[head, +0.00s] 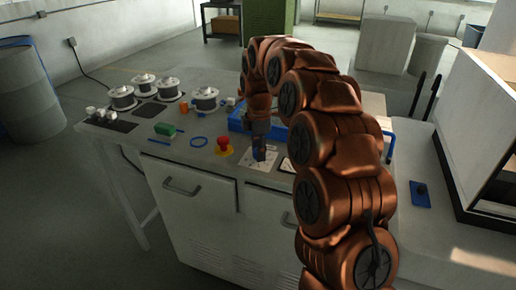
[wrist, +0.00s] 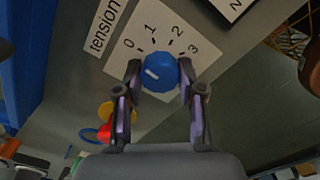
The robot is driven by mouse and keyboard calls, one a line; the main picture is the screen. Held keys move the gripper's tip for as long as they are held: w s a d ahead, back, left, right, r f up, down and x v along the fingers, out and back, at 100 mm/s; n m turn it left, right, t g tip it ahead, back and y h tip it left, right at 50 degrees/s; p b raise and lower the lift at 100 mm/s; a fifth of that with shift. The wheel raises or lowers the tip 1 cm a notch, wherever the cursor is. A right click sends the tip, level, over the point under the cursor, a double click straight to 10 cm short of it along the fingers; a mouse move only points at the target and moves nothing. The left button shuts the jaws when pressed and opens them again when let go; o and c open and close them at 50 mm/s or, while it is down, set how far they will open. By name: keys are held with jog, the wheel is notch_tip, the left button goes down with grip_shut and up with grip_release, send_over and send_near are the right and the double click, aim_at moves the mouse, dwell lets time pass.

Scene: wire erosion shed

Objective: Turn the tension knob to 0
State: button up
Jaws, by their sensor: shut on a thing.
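The tension knob (wrist: 162,70) is blue and round, on a white scale plate (wrist: 125,66) marked 0, 1, 2 and 3, beside a "tension" label (wrist: 103,30). A white mark on the knob lies on its left side in the wrist view, roughly towards the left and below the 0; the exact reading is hard to tell. My gripper (wrist: 160,88) has one finger on each side of the knob and is shut on it. In the head view my gripper (head: 259,148) is over the scale plate (head: 257,165), and the knob is hidden or too small to tell.
A red emergency button (head: 223,142) stands left of the plate, near a blue ring (head: 199,141) and a green block (head: 165,129). Several spools (head: 205,98) stand further back on the bench. A blue tray-like thing (head: 239,119) lies behind my gripper.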

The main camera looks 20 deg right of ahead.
jog(key=shift+w+r+n, duration=0.2)
jog(key=shift+n, duration=0.4)
jog(key=o, duration=1.1)
jog(key=shift+f, duration=0.15)
jog(key=shift+o, duration=0.2)
jog(key=shift+s, duration=0.1)
notch_tip(320, 180, up, 12)
